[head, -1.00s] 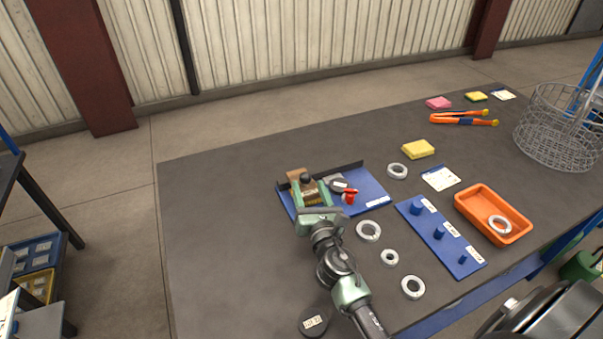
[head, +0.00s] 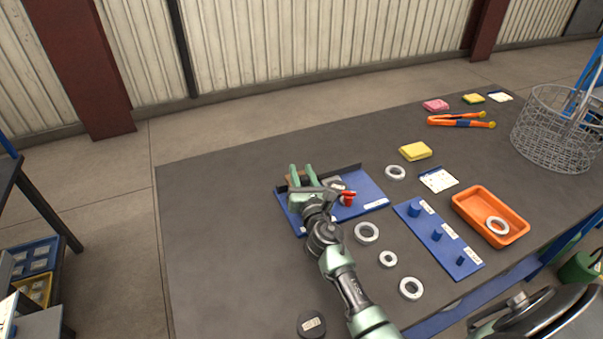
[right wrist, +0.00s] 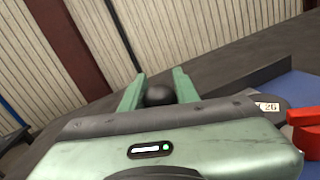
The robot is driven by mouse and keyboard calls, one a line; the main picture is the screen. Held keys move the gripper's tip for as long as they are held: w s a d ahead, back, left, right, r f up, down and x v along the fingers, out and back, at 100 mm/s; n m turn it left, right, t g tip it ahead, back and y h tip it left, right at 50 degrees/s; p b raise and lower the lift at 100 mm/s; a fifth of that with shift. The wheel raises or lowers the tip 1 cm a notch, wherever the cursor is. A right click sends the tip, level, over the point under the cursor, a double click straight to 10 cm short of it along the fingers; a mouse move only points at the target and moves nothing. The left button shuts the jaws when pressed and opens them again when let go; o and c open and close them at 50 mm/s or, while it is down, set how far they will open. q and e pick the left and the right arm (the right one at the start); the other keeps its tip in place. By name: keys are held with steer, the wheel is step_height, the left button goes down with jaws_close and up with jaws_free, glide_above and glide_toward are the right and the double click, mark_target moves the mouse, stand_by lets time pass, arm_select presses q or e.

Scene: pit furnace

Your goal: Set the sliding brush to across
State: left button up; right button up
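The blue board (head: 370,192) lies on the table with a dark rail (head: 345,170) along its far edge. The brown block of the sliding brush (head: 289,180) is at the board's left end, mostly hidden behind my right gripper. Its black knob (right wrist: 160,95) shows in the right wrist view between the two fingers. My right gripper (head: 302,168) is open, with one green finger on each side of the knob. I cannot tell whether either finger touches it. A red part (head: 347,198) and a grey labelled piece (head: 337,185) sit right of the gripper. My left gripper is not in view.
A blue peg board (head: 440,240), several metal rings (head: 367,233) and an orange tray (head: 490,216) lie to the right. A yellow sponge (head: 415,151), orange tongs (head: 461,120) and a wire basket (head: 556,128) are farther back. A dark disc (head: 311,324) lies near the front. The table's left part is clear.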

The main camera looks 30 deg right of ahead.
jaws_close()
stand_by(1.1)
